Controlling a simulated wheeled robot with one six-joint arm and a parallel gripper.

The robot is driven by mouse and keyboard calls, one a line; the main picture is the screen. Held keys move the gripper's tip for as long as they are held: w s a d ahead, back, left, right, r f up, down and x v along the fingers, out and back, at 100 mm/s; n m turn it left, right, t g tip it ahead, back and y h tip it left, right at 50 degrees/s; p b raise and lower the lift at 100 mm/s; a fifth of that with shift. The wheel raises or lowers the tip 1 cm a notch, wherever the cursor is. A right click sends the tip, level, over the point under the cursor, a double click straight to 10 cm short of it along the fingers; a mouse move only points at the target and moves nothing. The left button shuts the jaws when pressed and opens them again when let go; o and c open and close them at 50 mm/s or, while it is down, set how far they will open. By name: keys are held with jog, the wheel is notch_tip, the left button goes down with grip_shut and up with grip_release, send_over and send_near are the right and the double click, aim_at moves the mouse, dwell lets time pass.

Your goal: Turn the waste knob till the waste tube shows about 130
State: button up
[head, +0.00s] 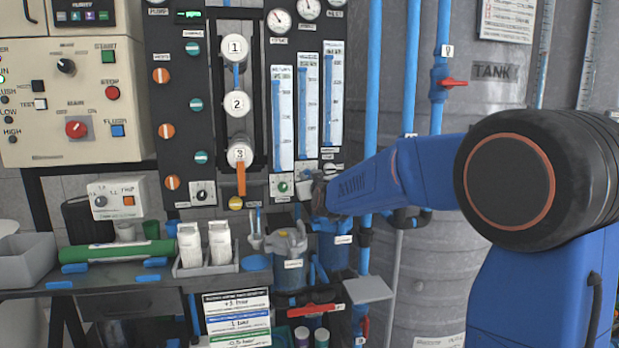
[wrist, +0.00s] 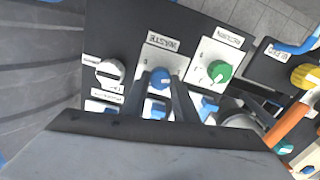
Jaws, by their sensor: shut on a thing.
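The waste knob (wrist: 158,76) is a small blue knob on a white plate marked WASTE in the wrist view, where the labels read upside down. My gripper (wrist: 163,86) is shut on it, one finger on each side. In the head view my gripper's tip is at the panel's lower right, and my wrist hides most of this knob. Three tall blue tubes stand above. The middle one (head: 308,112) appears to be the waste tube, judging by the knob order. Its scale and level are too small to read.
The green return knob (wrist: 219,71) sits close beside the waste knob, with a white knob (wrist: 110,72) on its other side. A blue pipe with a red valve handle (head: 453,82) runs right of the panel. Filter housings (head: 289,262) stand below.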

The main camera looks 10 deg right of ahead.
jog(key=shift+m, duration=4.3)
jog(key=shift+d, duration=0.1)
jog(key=o, duration=1.1)
jog(key=shift+c, duration=0.2)
